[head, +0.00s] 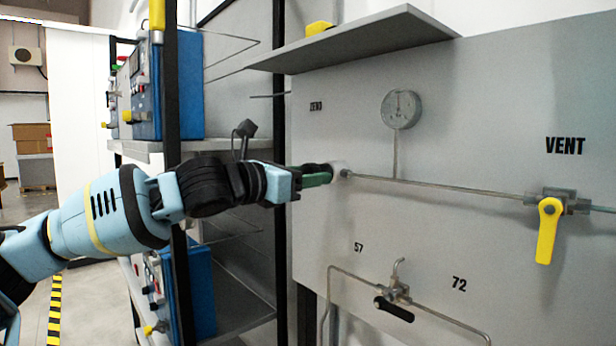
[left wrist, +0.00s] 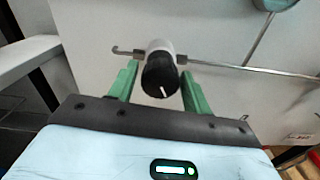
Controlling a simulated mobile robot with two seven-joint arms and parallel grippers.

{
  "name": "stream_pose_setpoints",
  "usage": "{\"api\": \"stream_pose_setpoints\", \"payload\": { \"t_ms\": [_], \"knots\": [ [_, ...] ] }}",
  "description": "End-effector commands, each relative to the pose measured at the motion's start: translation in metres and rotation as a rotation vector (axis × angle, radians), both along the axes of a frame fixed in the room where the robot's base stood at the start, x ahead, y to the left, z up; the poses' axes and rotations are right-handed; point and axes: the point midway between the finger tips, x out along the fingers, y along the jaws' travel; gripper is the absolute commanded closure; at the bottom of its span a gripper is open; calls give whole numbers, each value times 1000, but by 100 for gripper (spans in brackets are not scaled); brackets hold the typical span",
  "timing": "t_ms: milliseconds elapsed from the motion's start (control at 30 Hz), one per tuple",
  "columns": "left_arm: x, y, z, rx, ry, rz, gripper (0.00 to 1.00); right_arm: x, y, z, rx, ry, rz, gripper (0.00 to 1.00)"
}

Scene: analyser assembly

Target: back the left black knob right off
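The left black knob (left wrist: 161,73) has a white mark on its face and sits on a pale round body (left wrist: 158,46) on the thin pipe. In the head view the knob (head: 315,168) is partly hidden by my left gripper (head: 316,178). In the left wrist view the green fingers of my left gripper (left wrist: 159,76) stand open, one on each side of the knob. A narrow gap shows between each finger and the knob. My right gripper is in neither view.
A grey panel (head: 460,110) carries a dial gauge (head: 401,108), a yellow-handled valve (head: 547,228) under "VENT" and a lower black-handled valve (head: 394,308). A shelf (head: 355,42) juts out above. A dark rack post (head: 279,120) stands behind my left arm.

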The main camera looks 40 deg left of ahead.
Motion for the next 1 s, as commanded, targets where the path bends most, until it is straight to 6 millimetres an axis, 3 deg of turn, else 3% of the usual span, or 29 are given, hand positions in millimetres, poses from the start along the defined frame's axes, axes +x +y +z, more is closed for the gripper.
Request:
{"api": "stream_pose_setpoints", "payload": {
  "t_ms": [33, 267, 633, 1000],
  "knots": [
    [0, 0, 0, 0, 0, 0, 58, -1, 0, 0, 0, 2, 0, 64],
    [0, 0, 0, 0, 1, 0, 85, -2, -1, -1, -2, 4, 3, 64],
    [-1, 0, 1, -71, 5, -1, 85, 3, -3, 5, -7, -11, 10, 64],
    [-1, 0, 1, -361, 32, -1, 85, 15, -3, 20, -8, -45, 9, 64]
  ]
}}
